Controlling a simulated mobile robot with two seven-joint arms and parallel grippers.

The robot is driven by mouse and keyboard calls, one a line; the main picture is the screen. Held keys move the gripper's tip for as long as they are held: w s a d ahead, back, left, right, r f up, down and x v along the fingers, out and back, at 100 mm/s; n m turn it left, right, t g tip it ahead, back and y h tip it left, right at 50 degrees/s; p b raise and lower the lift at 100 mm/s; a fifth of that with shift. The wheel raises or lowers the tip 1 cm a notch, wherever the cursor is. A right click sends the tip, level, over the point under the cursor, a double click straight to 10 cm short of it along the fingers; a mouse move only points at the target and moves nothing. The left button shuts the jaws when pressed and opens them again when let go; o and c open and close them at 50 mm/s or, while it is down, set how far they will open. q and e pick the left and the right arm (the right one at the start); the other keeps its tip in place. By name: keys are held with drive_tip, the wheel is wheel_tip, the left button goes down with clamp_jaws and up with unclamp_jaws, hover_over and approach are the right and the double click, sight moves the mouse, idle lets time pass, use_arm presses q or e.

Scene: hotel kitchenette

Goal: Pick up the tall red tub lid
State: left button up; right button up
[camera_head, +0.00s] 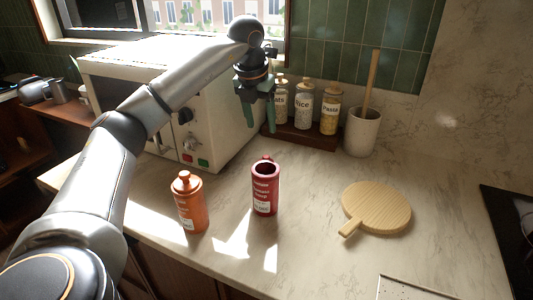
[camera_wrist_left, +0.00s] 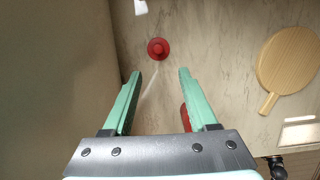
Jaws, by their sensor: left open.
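The red tub lid (camera_wrist_left: 158,49), round with a central knob, lies on the counter in the left wrist view, just beyond and between my fingertips. In the head view only a bit of the lid (camera_head: 266,157) shows behind the rim of the open red tub (camera_head: 265,192). The tub (camera_wrist_left: 185,117) is mostly hidden by a finger in the wrist view. My left gripper (camera_head: 259,118) is open and empty, pointing down above the counter; its green fingers (camera_wrist_left: 160,74) touch nothing visible. My right gripper is not in view.
An orange lidded tub (camera_head: 189,205) stands left of the red one. A microwave (camera_head: 215,120) is close beside my left gripper. Behind are labelled jars (camera_head: 303,108) on a wooden rack and a utensil pot (camera_head: 361,133). A round wooden board (camera_head: 377,207) lies right.

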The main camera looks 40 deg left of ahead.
sight(266, 156)
use_arm(q)
drive_tip(key=x, duration=1.2)
drive_tip(key=shift+w+a+f, duration=0.2)
clamp_jaws()
idle(0.4)
